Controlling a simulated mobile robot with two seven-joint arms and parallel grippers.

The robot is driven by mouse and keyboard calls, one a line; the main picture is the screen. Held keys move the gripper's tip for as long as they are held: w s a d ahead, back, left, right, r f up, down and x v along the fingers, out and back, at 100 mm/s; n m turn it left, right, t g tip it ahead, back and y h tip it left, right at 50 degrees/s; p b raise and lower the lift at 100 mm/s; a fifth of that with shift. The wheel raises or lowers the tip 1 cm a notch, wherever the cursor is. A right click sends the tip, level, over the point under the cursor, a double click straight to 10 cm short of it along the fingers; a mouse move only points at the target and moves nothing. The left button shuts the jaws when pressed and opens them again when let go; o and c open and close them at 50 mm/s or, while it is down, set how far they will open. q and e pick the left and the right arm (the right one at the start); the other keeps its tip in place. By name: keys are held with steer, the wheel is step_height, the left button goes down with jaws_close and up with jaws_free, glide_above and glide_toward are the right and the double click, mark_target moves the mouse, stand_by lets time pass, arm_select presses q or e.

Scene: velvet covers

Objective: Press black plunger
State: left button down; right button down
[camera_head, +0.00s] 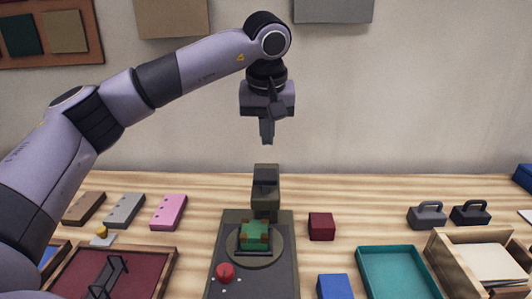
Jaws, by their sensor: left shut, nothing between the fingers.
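A dark machine (285,270) stands at the front middle of the table, with an upright head (266,202) at its back. A black block, which looks like the plunger (266,174), is at the top of that head. A green and brown piece (254,236) sits on the round plate in front of it. My left gripper (267,138) is shut and empty, pointing down above the black block with a visible gap. My right gripper is not in view.
A red knob (225,272) is on the machine's front left. A dark red cube (321,226) stands close at its right. A teal tray (365,272) and a wooden box (436,262) lie further right. A maroon tray (165,272) lies left.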

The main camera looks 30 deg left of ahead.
arm_select(q)
steer(key=shift+v, duration=1.1)
steer(key=shift+a, duration=0.1)
